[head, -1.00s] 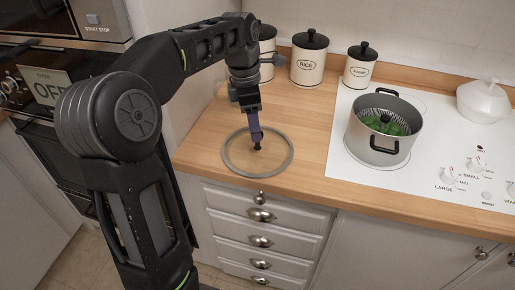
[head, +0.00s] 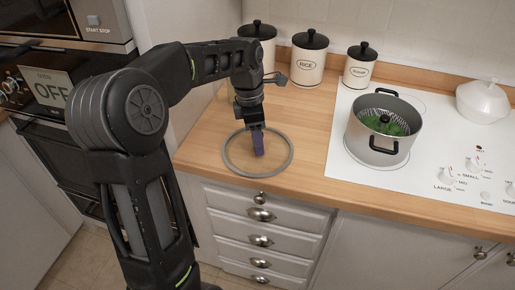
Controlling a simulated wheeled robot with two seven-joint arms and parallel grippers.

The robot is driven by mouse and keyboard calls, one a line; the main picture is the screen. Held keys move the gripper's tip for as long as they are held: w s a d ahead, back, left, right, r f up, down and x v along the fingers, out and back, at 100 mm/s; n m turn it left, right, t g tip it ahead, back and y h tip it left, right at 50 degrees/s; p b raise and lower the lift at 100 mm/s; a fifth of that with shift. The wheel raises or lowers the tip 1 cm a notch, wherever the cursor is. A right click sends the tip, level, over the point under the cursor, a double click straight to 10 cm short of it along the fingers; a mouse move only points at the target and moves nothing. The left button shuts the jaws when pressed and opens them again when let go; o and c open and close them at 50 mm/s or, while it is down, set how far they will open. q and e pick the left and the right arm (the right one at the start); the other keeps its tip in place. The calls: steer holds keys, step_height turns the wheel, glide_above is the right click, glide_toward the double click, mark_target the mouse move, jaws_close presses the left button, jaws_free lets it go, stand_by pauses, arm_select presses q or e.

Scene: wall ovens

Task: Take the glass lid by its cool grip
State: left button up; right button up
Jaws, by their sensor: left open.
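The glass lid (head: 231,163) lies flat on the wooden counter, a clear disc with a grey rim. Its grip in the middle is hidden behind my gripper. My left gripper (head: 259,153) points down over the middle of the lid, with purple fingers. It is open, and I cannot tell whether the fingers are around the grip or above it. My right gripper is not in view.
A pot (head: 373,151) with green food and a dark-knobbed piece inside stands on the white hob (head: 428,172). Several canisters, one a rice canister (head: 308,66), stand behind the lid. A white lidded dish (head: 483,103) is at far right. Bare counter (head: 310,160) lies right of the lid.

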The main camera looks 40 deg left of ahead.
arm_select(q)
steer(key=shift+c, duration=0.3)
jaws_close()
stand_by(0.3)
